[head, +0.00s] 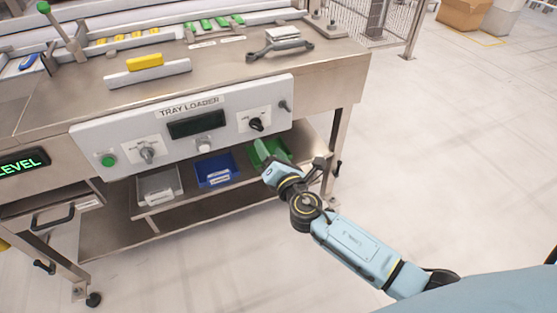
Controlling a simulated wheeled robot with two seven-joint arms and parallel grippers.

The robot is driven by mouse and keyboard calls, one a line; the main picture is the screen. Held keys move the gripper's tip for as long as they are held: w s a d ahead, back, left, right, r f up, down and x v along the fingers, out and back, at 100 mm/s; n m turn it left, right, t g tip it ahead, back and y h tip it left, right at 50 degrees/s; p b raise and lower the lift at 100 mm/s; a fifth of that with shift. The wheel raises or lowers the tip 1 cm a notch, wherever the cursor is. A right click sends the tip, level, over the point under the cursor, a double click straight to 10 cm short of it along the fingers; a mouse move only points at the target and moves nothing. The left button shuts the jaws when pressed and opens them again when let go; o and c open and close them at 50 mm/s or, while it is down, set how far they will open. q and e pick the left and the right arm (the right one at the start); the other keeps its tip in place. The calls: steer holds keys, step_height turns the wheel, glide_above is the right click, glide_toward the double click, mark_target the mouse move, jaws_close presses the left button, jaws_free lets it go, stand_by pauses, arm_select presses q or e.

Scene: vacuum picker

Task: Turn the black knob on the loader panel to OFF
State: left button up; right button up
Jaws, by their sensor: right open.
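The loader panel (225,113) is a light grey plate marked TRAY LOADER on the front of a steel bench. The black knob (256,125) sits on a small white label plate at the panel's right part. The label's print and the knob's pointer are too small to read. My right gripper (319,165) is below and to the right of the knob, apart from it, near the bench's lower shelf. It is open, and its fingers show small and dark. My left gripper is not in view.
The panel also has a grey knob (148,153), a green button (108,161), a dark display (198,122), a pale button (205,145) and a small grey toggle (284,105). Grey, blue (215,171) and green (268,150) bins stand below. Floor at right is clear.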

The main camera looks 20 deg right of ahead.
steer(key=shift+s+d, duration=0.1)
steer(key=shift+s, duration=2.45)
